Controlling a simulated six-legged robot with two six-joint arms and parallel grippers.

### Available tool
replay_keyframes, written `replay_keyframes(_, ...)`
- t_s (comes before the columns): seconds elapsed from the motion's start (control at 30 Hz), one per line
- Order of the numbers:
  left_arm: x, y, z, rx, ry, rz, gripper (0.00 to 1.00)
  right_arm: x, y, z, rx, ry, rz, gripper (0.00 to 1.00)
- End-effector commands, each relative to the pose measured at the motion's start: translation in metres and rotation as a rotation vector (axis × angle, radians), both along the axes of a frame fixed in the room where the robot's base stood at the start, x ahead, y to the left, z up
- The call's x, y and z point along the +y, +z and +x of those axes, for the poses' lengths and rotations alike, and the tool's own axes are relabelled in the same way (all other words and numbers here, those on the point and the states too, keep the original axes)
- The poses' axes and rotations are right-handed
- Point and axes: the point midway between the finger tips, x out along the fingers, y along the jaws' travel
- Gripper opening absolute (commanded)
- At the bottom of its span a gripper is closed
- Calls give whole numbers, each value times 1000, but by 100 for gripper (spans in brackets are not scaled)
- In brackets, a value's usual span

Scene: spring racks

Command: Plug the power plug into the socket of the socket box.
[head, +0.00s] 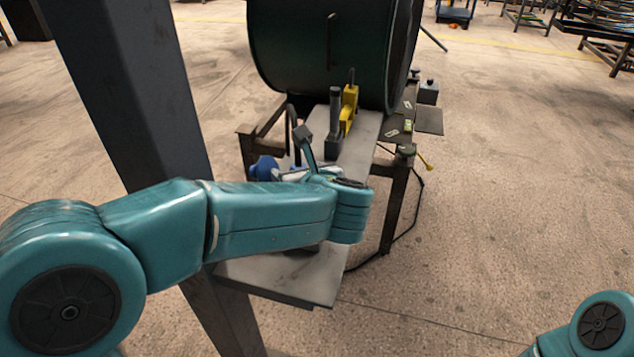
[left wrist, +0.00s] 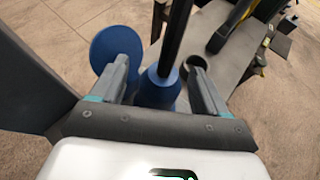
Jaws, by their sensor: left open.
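In the left wrist view, a blue round part with a black shaft (left wrist: 174,45) rising from it stands between my left gripper's fingers (left wrist: 160,78). I cannot tell for sure whether it is the power plug or part of the socket box. A blue disc (left wrist: 115,44) stands just left of it, beside the left finger. My left gripper is open, with a finger on either side of the blue part. In the head view a blue piece (head: 264,168) shows past my left forearm, which hides most of that spot. My right gripper is out of view.
A grey bench (head: 285,279) extends away under my left arm. A dark upright block (head: 333,142) and a yellow piece (head: 348,112) stand on it. A large dark green drum (head: 320,50) is at the back. A dark post (head: 140,85) stands at the left.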

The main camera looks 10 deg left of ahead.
Motion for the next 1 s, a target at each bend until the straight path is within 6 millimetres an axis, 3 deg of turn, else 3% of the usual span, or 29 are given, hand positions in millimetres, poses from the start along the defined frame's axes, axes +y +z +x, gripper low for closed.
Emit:
replay_keyframes(0.3,-48,38,-62,-10,-13,1,79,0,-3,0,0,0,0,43)
replay_keyframes(0.5,-69,55,-91,-10,-14,2,79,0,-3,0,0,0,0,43)
replay_keyframes(0.7,-78,62,-104,-10,-14,2,79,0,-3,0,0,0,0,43)
replay_keyframes(1.0,-79,63,-105,-9,-13,2,79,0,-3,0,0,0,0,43)
